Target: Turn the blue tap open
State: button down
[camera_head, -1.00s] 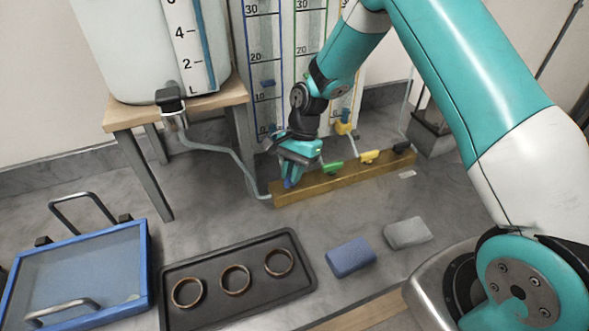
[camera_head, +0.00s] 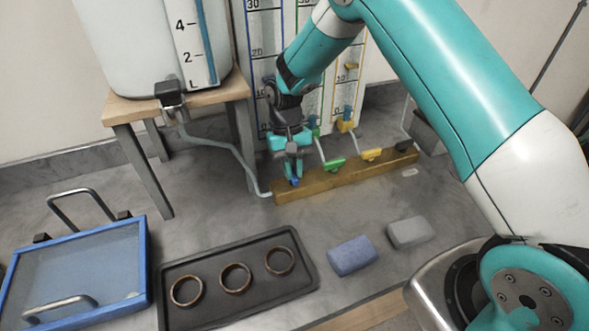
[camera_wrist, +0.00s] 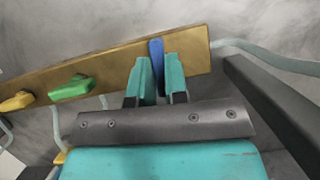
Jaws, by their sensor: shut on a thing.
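The blue tap (camera_wrist: 157,57) sits at one end of a yellow-brown wooden bar (camera_wrist: 190,65). Its handle lies across the bar in the wrist view. My gripper (camera_wrist: 156,72) is shut on the blue tap, with one teal finger on each side of the handle. In the head view my gripper (camera_head: 292,163) reaches down to the bar's left end, and only a small part of the blue tap (camera_head: 295,181) shows below the fingers. A green tap (camera_head: 334,164), a yellow tap (camera_head: 371,154) and a black tap (camera_head: 405,145) follow along the bar.
A large tank (camera_head: 150,50) stands on a wooden stand (camera_head: 140,115) at the left. A hose (camera_head: 235,150) runs from it to the bar. Marked gauge tubes stand behind. A black tray (camera_head: 210,318) with three rings, a blue block (camera_head: 352,256) and a grey block (camera_head: 409,232) lie in front.

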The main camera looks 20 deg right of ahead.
aim_at(293, 172)
jog(key=shift+s+f+n, duration=0.1)
jog(key=shift+n, duration=0.5)
jog(key=c, duration=1.1)
grip_release()
jog(key=shift+c, duration=0.2)
notch_tip(293, 172, up, 20)
jog(key=b, duration=0.1)
jog(key=shift+b, duration=0.3)
